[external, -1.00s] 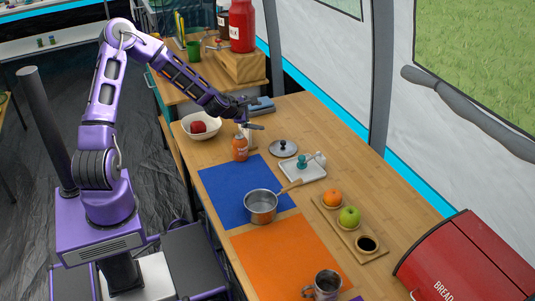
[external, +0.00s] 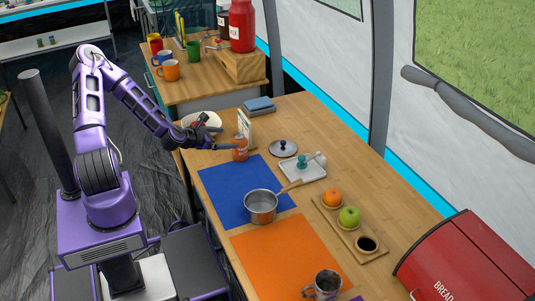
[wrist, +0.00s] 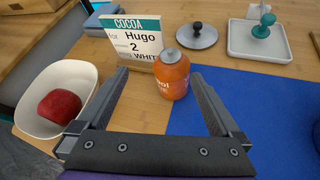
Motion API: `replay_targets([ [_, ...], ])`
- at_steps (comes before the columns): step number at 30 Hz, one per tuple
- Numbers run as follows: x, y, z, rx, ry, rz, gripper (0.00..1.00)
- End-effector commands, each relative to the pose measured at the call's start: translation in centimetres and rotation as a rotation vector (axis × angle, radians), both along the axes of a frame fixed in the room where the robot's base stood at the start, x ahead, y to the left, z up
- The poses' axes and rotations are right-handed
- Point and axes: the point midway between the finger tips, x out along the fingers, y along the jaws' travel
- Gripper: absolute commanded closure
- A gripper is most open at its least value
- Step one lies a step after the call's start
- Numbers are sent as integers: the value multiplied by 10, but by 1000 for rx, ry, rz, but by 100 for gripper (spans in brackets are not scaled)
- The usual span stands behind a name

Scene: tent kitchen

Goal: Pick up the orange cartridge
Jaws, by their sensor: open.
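The orange cartridge (external: 240,152) stands upright on the wooden table, just beyond the far-left corner of the blue mat. It is an orange canister with a grey cap and pale lettering, and it shows near the middle of the wrist view (wrist: 172,76). My gripper (external: 228,138) is open and low, on the left side of the cartridge in the external view. In the wrist view the two fingers of my gripper (wrist: 161,78) point toward the cartridge, one on each side. I cannot tell whether the tips reach past it. The jaws hold nothing.
A cocoa order card (wrist: 135,43) stands right behind the cartridge. A white bowl (wrist: 34,122) with a red apple (wrist: 60,107) is close on the left. A grey lid (wrist: 196,37) and a tray (wrist: 243,45) lie beyond. The blue mat (wrist: 258,105) is clear nearby.

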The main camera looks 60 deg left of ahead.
Motion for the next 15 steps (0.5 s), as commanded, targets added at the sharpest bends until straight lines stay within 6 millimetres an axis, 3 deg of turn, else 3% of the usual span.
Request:
replay_targets([
  [9, 0, -18, -18, -168, -151, 97, 0],
  [15, 13, -14, -25, -180, -166, 106, 0],
])
